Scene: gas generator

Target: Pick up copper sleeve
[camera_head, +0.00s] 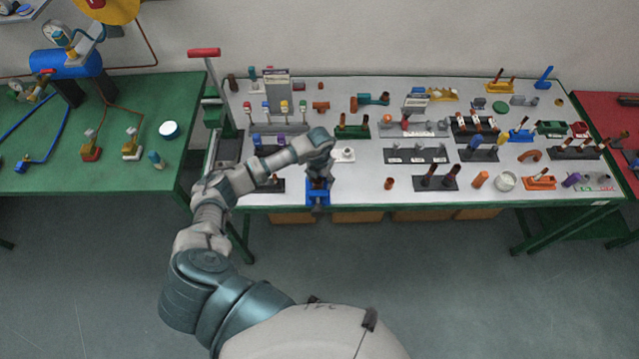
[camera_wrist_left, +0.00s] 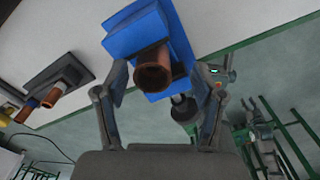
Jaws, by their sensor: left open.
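A copper sleeve (camera_wrist_left: 153,72) stands in a blue vise-like fixture (camera_wrist_left: 128,38), its open end toward the camera in the left wrist view. The blue fixture (camera_head: 317,196) also shows at the table's front edge in the head view. There my left gripper (camera_head: 319,173) is right above it and hides most of the sleeve. In the left wrist view my left gripper's two fingers are open, one on each side of the sleeve, with gaps visible on both sides. My right gripper is not in view.
A white table (camera_head: 362,182) carries many fittings and racks. A black holder with copper pieces (camera_wrist_left: 50,88) lies left of the fixture in the wrist view. A red-handled press (camera_head: 204,53) stands at the table's left end. A green table (camera_head: 112,178) is farther left.

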